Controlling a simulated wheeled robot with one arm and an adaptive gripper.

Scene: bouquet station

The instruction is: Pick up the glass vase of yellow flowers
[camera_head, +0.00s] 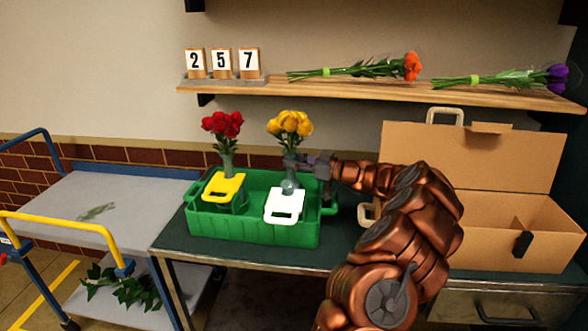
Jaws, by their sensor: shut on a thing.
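The glass vase (290,187) of yellow flowers (290,124) stands upright at the right part of a green crate (254,236). My gripper (297,163) reaches in from the right and is shut on the vase's upper part, just below the blooms. The fingers hide part of the stems. The vase's base is hidden behind a white tag (284,207), so I cannot tell whether it touches the crate floor. A second vase with red flowers (223,125) stands to the left in the same crate, behind a yellow tag (224,187).
The crate sits on a dark table (172,237). An open cardboard case (484,232) stands on the right, beyond my arm. A shelf (370,91) above bears number blocks (222,63) and bouquets with orange (411,66) and purple (557,76) blooms. A grey cart (60,205) is at left.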

